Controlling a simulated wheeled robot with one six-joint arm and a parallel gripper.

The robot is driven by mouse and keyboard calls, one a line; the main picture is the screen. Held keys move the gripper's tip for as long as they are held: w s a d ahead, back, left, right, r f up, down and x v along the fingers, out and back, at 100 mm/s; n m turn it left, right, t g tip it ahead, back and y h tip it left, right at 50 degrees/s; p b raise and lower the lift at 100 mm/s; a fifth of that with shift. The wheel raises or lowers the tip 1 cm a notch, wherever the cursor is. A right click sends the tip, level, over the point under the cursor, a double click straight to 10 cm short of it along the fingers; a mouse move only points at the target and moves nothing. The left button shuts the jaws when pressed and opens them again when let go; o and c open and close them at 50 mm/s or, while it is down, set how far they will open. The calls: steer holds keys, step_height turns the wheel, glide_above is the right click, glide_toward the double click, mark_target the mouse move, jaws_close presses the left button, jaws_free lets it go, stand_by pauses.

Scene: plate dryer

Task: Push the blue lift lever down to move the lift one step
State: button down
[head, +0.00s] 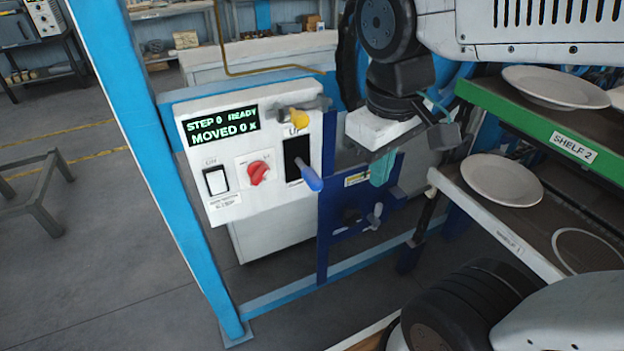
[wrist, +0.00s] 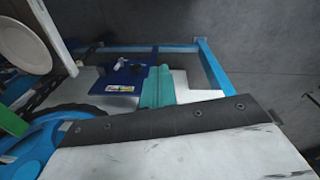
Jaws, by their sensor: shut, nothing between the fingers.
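The blue lift lever (head: 311,178) sticks out of a black slot in the white control box (head: 240,205), its blue tip pointing toward me and slightly down. The box's green display (head: 221,125) reads "STEP 0 READY" and "MOVED 0 X". My gripper (head: 381,168), with teal fingers, is shut and empty. It is to the right of the lever, apart from it, in front of a dark blue panel. In the wrist view, my gripper (wrist: 157,88) shows near the same blue panel (wrist: 120,78); I cannot make out the lever there.
The box also has a yellow-tipped lever (head: 299,118), a red knob (head: 258,172) and a white switch (head: 216,181). A blue post (head: 150,170) stands at left. Shelves with plates (head: 502,180) are at right. A grey-handled fitting (head: 375,216) sits on the blue panel.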

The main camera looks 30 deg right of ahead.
steer(key=w+a+f+n+g+h, duration=0.1)
steer(key=w+a+f+n+h, duration=0.1)
steer(key=w+n, duration=0.65)
steer(key=n+h, duration=0.3)
steer(key=n, duration=0.3)
glide_toward(309, 177)
steer(key=shift+w+d+f, duration=0.1)
steer(key=shift+d+f, duration=0.1)
steer(key=shift+d, duration=0.15)
steer(key=shift+x, duration=3.5)
steer(key=shift+a, duration=0.1)
